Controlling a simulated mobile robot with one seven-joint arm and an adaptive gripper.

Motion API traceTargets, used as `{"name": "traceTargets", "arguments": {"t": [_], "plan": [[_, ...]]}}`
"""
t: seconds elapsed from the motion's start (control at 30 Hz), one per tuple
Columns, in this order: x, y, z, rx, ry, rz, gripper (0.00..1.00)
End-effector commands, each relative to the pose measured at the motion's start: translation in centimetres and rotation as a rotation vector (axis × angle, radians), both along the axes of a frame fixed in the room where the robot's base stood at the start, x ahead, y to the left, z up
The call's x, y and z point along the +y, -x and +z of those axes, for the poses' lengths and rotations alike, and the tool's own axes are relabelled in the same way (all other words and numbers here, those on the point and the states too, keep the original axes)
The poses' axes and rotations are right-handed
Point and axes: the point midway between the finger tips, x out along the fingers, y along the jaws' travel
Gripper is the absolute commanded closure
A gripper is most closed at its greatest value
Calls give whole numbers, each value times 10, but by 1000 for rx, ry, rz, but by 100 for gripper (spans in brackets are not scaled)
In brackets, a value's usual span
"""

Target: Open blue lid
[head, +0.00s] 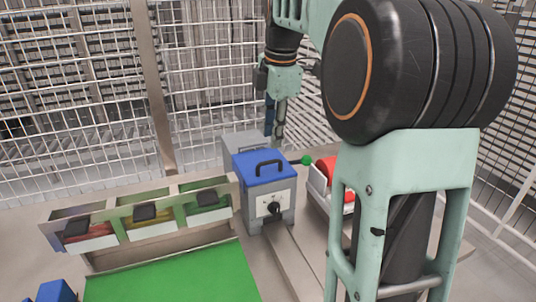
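The blue lid (252,170) sits closed on top of a grey box (284,197). A black arched handle (268,165) stands on the lid. The box front has a white panel with a black knob (273,208). My gripper (279,138) points down behind the lid's far right edge, apart from the handle as far as I can see. Its fingers are small and partly hidden, so I cannot tell whether they are open or shut.
A lever with a green ball (306,160) sticks out right of the box. A red object (327,168) lies in a white holder further right. Bins with black handles (145,212) stand left, behind a green surface (175,278). A blue block (56,291) is bottom left. Wire fencing (215,90) closes the back.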

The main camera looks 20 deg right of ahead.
Motion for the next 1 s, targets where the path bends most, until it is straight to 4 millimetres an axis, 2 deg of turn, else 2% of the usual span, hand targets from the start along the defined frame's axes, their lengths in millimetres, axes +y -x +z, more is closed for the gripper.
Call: {"name": "traceTargets", "arguments": {"t": [0.03,0.2,0.4,0.8,1.0], "plan": [[0,-2,-13,3,-1,0,74],[0,-8,-44,4,0,-2,74],[-1,-13,-67,1,0,-3,74],[0,-15,-73,-1,2,-2,75],[0,-15,-73,-1,2,-2,97]]}}
